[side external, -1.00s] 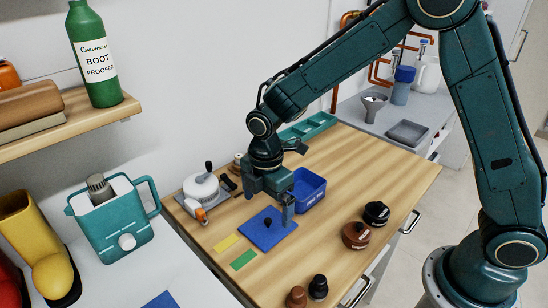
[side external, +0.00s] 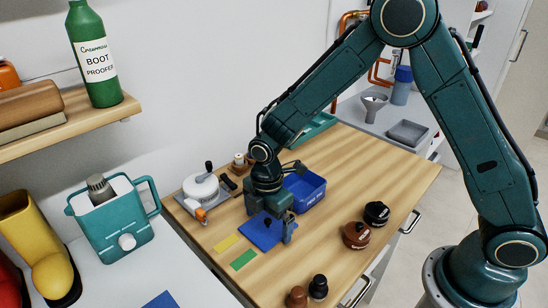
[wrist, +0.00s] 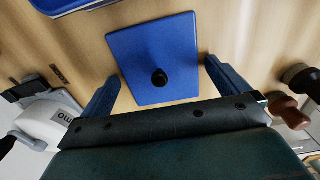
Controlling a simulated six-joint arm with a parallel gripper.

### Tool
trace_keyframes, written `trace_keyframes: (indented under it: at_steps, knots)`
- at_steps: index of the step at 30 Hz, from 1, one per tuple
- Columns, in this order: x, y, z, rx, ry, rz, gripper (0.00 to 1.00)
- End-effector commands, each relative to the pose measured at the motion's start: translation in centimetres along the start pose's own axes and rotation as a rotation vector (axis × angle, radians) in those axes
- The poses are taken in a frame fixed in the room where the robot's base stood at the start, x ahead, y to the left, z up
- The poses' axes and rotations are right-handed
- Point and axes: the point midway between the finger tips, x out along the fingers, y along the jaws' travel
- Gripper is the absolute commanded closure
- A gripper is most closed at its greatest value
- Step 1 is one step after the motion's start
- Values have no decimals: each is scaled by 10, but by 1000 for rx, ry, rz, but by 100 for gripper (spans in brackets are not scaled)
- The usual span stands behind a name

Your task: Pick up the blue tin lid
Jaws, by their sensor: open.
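The blue tin lid (side external: 257,236) lies flat on the wooden worktop in the side external view, a square blue plate with a small black knob. In the wrist view the lid (wrist: 178,50) is seen from above, its black knob (wrist: 160,78) near the edge closest to my gripper. My gripper (side external: 270,230) is over the lid in the side external view. In the wrist view my gripper (wrist: 162,85) is open and empty, with one blue finger on each side of the knob and clear wood showing between fingers and lid.
A blue open tin (side external: 306,190) stands just behind the lid. A white device (side external: 201,188) with a black handle stands to the left. Yellow (side external: 227,242) and green (side external: 243,260) patches lie in front. Brown (side external: 356,235) and black (side external: 377,213) round pieces stand to the right.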

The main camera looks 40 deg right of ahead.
Motion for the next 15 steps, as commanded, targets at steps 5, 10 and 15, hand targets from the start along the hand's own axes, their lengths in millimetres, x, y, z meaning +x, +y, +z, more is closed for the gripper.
trace_keyframes:
  at_steps: [5,10,15]
  knots:
    - [0,0,0,0,0,0,0]
    - [0,0,0,0,0,0,0]
    - [0,0,0,0,0,0,20]
